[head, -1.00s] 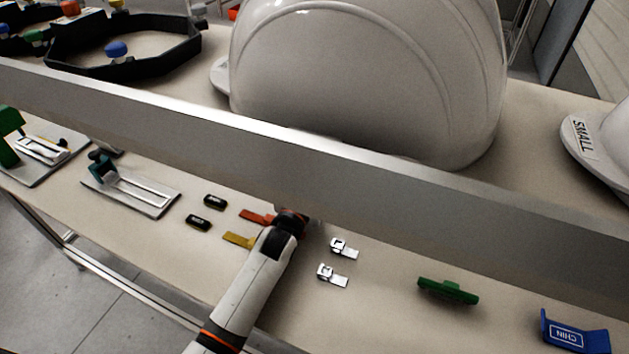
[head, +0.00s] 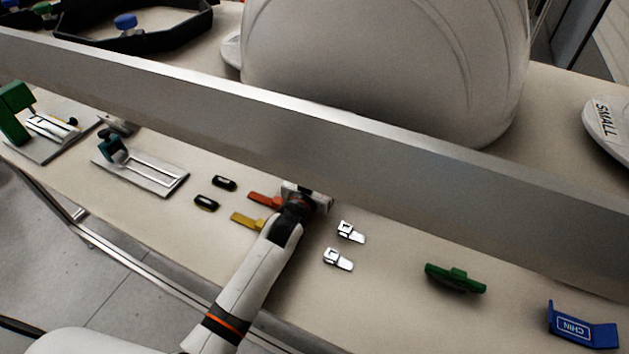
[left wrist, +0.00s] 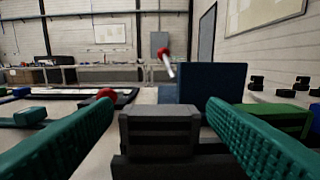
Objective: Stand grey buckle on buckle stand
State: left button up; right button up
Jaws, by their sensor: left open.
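My left gripper is open in the left wrist view, with teal ribbed fingers (left wrist: 160,135) on both sides. A dark grey block (left wrist: 158,130) stands between them on a black base, with no clear finger contact; I cannot tell whether it is the grey buckle or part of the stand. In the head view my left wrist (head: 298,203) is by the long beam, and its fingertips are hidden. Two silver metal clips (head: 350,231) (head: 338,259) lie right of it. I cannot identify the buckle stand for certain. My right gripper is not in view.
A long grey beam (head: 330,140) crosses above the table. Orange (head: 264,200) and yellow tabs (head: 248,220) lie left of my wrist. A blue panel (left wrist: 210,92) rises behind the grey block.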

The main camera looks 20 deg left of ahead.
pick_arm(q)
jog(key=s, duration=0.3)
jog(key=s+a, duration=0.1)
jog(key=s, duration=0.3)
jog(key=s+a, duration=0.1)
jog(key=s, duration=0.3)
jog(key=shift+s+a, duration=0.1)
jog(key=shift+s, duration=0.05)
